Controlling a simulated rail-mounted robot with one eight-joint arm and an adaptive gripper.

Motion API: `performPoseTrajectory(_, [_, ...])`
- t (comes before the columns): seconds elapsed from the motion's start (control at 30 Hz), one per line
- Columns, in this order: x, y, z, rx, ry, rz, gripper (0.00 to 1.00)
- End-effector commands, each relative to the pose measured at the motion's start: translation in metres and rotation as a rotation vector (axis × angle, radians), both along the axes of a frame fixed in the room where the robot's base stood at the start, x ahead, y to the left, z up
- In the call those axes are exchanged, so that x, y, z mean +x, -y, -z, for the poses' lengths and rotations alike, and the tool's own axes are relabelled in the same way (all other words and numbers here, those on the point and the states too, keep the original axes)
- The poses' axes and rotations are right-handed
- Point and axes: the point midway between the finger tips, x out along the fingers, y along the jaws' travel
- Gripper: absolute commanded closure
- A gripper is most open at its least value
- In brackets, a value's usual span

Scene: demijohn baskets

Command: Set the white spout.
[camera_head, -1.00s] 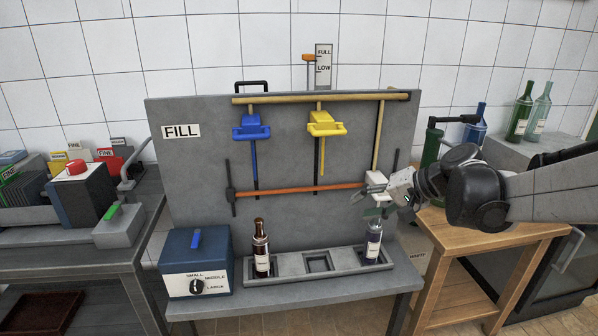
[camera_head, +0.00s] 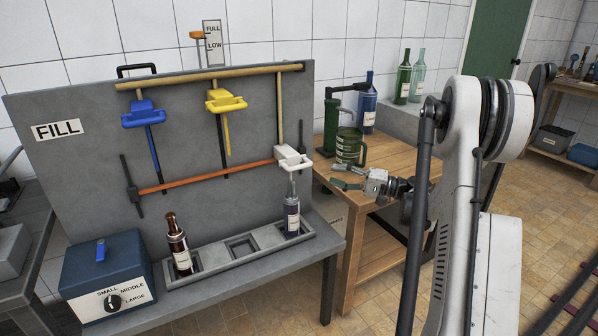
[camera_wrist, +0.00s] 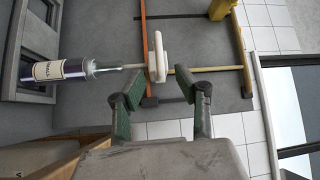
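The white spout (camera_head: 292,158) is at the right end of the fill board, low beside the orange bar. It sits directly above the neck of the purple bottle (camera_head: 292,218) in the rack's right slot. In the wrist view the white spout (camera_wrist: 158,55) is beyond my fingers, and a thin stem joins it to the mouth of the purple bottle (camera_wrist: 62,71). My gripper (camera_head: 345,177) is to the right of the spout, apart from it. In the wrist view my gripper (camera_wrist: 166,90) has its two green fingers spread with nothing between them.
The blue spout (camera_head: 143,115) and yellow spout (camera_head: 225,102) hang higher on the board. A dark bottle (camera_head: 178,248) stands in the left slot; the middle slot is empty. A green jug (camera_head: 350,146) and corker-like green device (camera_head: 331,125) stand on the wooden table (camera_head: 395,158) near my gripper.

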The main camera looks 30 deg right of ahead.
Motion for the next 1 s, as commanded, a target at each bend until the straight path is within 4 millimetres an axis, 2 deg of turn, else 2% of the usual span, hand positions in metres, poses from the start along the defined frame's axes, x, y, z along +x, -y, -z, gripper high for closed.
performPoseTrajectory(0.1, [-0.005,0.013,0.009,0.023,0.029,0.003,0.69])
performPoseTrajectory(0.27, [-0.004,0.014,0.010,0.031,0.042,0.003,0.69])
performPoseTrajectory(0.47, [0.014,-0.006,0.007,0.031,0.040,0.000,0.69])
performPoseTrajectory(0.8, [0.058,-0.052,-0.001,0.031,0.039,0.000,0.69])
performPoseTrajectory(1.0, [0.077,-0.071,-0.005,0.030,0.039,0.003,0.69])
